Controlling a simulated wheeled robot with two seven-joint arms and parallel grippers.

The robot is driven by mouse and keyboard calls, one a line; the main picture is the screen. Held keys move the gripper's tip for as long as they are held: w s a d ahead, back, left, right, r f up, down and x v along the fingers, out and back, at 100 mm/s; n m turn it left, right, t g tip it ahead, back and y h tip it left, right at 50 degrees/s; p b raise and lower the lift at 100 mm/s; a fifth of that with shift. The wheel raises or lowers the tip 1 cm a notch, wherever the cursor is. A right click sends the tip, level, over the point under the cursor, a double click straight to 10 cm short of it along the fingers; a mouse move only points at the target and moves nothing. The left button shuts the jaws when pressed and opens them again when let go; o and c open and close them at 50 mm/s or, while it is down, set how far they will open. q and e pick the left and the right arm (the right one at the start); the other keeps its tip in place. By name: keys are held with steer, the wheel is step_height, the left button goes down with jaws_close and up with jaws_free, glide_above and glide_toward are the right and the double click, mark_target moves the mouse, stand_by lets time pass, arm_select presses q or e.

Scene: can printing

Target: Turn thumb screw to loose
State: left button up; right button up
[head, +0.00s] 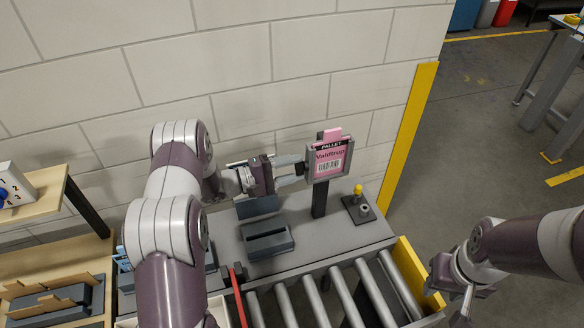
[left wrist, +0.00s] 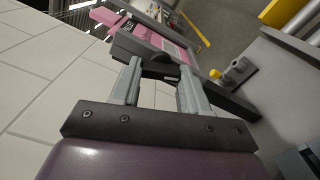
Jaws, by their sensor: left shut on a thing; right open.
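A pink "PALLET" card (head: 330,160) sits in a grey holder frame (head: 310,165) on a dark post on the grey table. My left gripper (head: 303,171) is at the left side of the frame in the head view, fingers pointing right. In the left wrist view its two fingers (left wrist: 160,82) reach to a dark grey part (left wrist: 158,70) at the frame's edge and are shut on it. My right gripper (head: 455,292) is open and empty at the lower right, away from the table.
A dark base with a yellow knob (head: 357,190) stands right of the post. Grey trays (head: 268,241) lie on the table, with a roller conveyor (head: 342,297) in front. A tiled wall (head: 235,70) stands close behind. Open floor lies to the right.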

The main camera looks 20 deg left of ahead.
arm_select(q)
steer(key=o, duration=1.1)
steer(key=shift+c, duration=0.2)
steer(key=shift+a, duration=0.1)
steer(key=b+v, duration=0.5)
steer(key=v, duration=0.7)
steer(key=shift+s+a, duration=0.15)
